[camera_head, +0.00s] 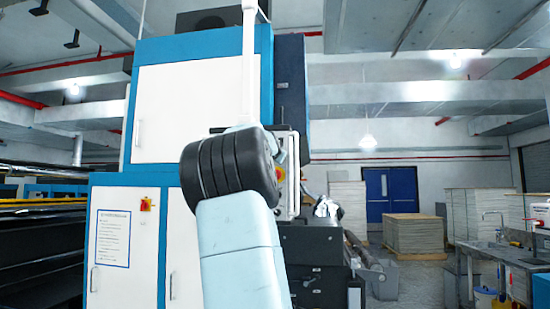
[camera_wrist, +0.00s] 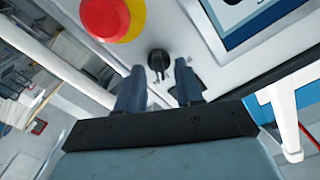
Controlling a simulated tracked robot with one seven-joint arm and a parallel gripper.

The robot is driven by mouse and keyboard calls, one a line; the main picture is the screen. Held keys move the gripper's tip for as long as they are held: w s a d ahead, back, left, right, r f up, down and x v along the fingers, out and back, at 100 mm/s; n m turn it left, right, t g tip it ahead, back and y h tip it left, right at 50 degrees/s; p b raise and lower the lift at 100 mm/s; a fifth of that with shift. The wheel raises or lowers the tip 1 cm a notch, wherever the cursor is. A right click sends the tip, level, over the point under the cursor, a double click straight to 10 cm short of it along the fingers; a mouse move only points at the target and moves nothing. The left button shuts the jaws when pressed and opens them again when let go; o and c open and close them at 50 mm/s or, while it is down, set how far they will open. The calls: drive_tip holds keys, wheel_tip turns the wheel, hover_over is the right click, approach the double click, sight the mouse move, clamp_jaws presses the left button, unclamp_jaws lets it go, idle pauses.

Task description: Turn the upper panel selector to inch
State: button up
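The upper panel (camera_head: 291,150) is a pale control box on the side of the blue and white machine, mostly hidden behind my arm in the head view. In the wrist view, the panel face (camera_wrist: 205,62) carries a small black selector knob (camera_wrist: 159,60). My gripper (camera_wrist: 158,78) has its two dark fingers apart, one on each side below the knob, with nothing between them that I can make out. Contact with the knob cannot be told. The knob's setting and any labels are not readable. My gripper is hidden behind my arm in the head view.
A red emergency button on a yellow base (camera_wrist: 112,18) sits close to the left of the knob. A blue-framed screen (camera_wrist: 255,18) is at the upper right. The machine's white cabinet (camera_head: 200,105) stands at left; pallets of sheets (camera_head: 413,235) stand on open floor at right.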

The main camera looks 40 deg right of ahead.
drive_tip(key=shift+w+d, duration=0.25)
drive_tip(key=shift+d, duration=0.1)
drive_tip(key=shift+d, duration=0.1)
clamp_jaws()
drive_tip(key=shift+r, duration=0.15)
idle(0.4)
